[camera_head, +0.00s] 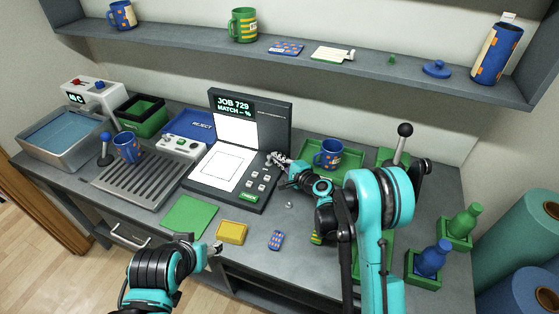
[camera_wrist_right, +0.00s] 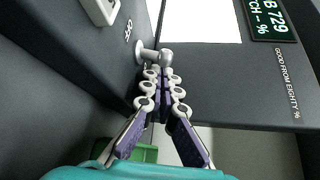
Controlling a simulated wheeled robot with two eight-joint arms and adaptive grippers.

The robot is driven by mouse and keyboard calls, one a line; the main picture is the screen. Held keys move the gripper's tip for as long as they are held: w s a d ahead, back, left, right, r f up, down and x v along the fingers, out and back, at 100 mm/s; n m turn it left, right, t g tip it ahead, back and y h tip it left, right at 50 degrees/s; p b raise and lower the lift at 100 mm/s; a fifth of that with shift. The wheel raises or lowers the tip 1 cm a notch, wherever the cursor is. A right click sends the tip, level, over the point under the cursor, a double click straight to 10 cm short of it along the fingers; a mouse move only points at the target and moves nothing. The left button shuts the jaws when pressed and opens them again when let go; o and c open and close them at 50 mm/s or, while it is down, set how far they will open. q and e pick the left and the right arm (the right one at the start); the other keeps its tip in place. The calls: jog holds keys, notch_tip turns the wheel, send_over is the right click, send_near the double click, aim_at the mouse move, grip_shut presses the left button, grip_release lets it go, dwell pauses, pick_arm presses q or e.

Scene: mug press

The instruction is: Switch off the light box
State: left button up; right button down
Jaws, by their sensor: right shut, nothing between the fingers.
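The light box (camera_head: 238,103) is a dark unit with a bright white panel (camera_head: 236,131) and a green readout "JOB 729 MATCH – %". Its dark base has a white sheet-like area and several buttons. In the right wrist view a grey metal toggle switch (camera_wrist_right: 148,55) sticks out of the dark base, beside the word OFF. My right gripper (camera_head: 275,159) is shut and empty at the base's right back corner; its fingertips (camera_wrist_right: 160,72) are right at the toggle, and contact cannot be told. My left gripper (camera_head: 215,248) is low at the front, near a yellow block.
A green tray (camera_head: 349,158) with a blue mug (camera_head: 328,153) stands close right of my right gripper. A black-knobbed lever (camera_head: 404,132) rises behind my right arm. The yellow block (camera_head: 232,232) and green mat (camera_head: 190,216) lie at the front.

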pick_arm(q)
jog(key=shift+f+b, duration=0.7)
pick_arm(e)
jog(key=shift+s+a+r, duration=0.15)
jog(key=shift+s+r, duration=0.05)
jog(key=shift+s, duration=0.2)
dwell(0.3)
jog(key=shift+s+a, duration=0.1)
jog(key=shift+s, duration=0.05)
pick_arm(q)
jog(key=shift+s+f, duration=0.1)
jog(key=shift+f, duration=0.1)
pick_arm(e)
jog(key=shift+r, duration=0.1)
pick_arm(q)
jog(key=shift+f, duration=0.1)
